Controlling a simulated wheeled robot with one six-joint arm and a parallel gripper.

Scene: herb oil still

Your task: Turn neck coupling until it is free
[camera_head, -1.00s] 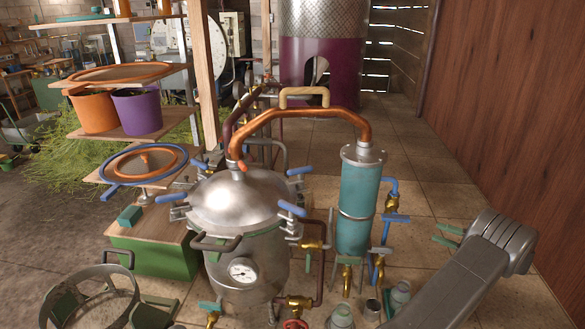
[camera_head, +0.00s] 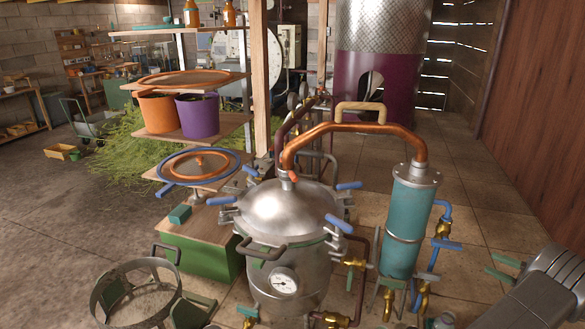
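The still pot (camera_head: 285,255) is a round steel vessel with a domed lid (camera_head: 288,208) and blue-handled clamps around it. The neck coupling (camera_head: 288,181) is at the top of the lid, where the copper swan-neck pipe (camera_head: 345,129) comes down; a small orange part shows there. The pipe arches right to the teal condenser (camera_head: 408,225) and carries a wooden handle (camera_head: 360,106). My gripper (camera_head: 504,267) is at the lower right, beyond the condenser and well apart from the coupling. Its two green fingers are spread, with nothing between them.
A wooden shelf post (camera_head: 258,80) rises behind the pot. Shelves hold an orange bucket (camera_head: 158,112) and a purple bucket (camera_head: 199,115). A green-sided box (camera_head: 195,250) and a metal basket (camera_head: 135,290) stand left of the pot. The floor right of the condenser is partly clear.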

